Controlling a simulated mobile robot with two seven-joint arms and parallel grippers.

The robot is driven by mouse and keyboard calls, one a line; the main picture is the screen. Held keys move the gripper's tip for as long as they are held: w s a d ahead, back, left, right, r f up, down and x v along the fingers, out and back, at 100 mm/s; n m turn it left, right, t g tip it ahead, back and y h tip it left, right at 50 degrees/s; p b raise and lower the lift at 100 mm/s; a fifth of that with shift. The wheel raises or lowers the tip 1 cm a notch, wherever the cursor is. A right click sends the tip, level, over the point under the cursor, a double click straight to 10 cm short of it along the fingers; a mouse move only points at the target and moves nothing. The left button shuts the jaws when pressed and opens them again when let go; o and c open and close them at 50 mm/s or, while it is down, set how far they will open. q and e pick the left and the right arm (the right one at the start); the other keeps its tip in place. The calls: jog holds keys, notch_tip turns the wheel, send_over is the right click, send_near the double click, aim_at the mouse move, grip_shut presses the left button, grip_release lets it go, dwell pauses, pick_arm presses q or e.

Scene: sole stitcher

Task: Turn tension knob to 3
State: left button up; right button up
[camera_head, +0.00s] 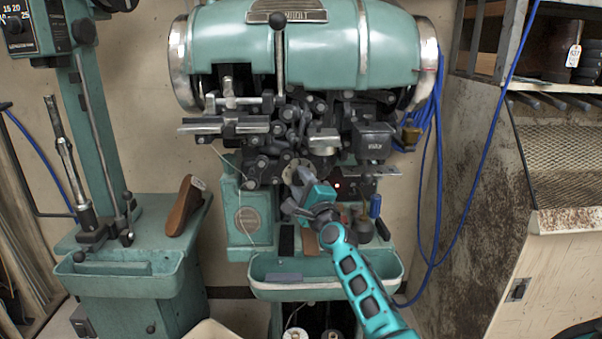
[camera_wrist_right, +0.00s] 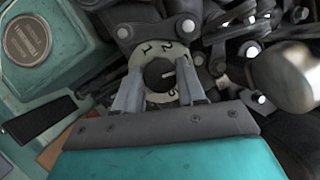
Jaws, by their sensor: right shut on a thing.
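The tension knob (camera_wrist_right: 158,75) is a small dark round knob at the centre of a pale dial plate (camera_wrist_right: 155,47) with dark numerals. In the right wrist view a light mark shows on the knob's face, but I cannot tell which numeral it points at. My right gripper (camera_wrist_right: 161,70) is shut on the knob, one grey finger on each side. In the head view my right gripper (camera_head: 302,183) reaches up to the dial plate (camera_head: 296,170) on the front of the green stitcher (camera_head: 300,50), and hides the knob. My left gripper is not in view.
Dark levers and linkages (camera_head: 290,125) crowd closely above and around the dial. A green tray (camera_head: 268,291) is below my right arm. Blue cables (camera_head: 437,200) hang at the right.

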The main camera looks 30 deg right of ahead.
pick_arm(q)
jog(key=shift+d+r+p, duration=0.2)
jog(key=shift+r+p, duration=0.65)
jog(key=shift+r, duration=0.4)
pick_arm(e)
jog(key=shift+r+n+g+y, duration=0.15)
jog(key=shift+n+y, duration=0.05)
jog(key=shift+n, duration=0.4)
jog(key=shift+r+n+g+y, duration=0.1)
jog(key=shift+n+g+y, duration=0.1)
jog(key=shift+n, duration=0.4)
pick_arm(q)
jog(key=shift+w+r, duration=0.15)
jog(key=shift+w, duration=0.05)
pick_arm(e)
jog(key=o, duration=1.1)
jog(key=shift+f, duration=0.15)
jog(key=shift+c, duration=0.2)
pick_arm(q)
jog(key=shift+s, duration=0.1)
pick_arm(e)
jog(key=shift+s+a+f, duration=0.15)
jog(key=shift+s+f, duration=0.05)
jog(key=shift+s, duration=0.45)
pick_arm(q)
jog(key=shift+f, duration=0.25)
pick_arm(e)
jog(key=v, duration=1.1)
jog(key=shift+s, duration=0.3)
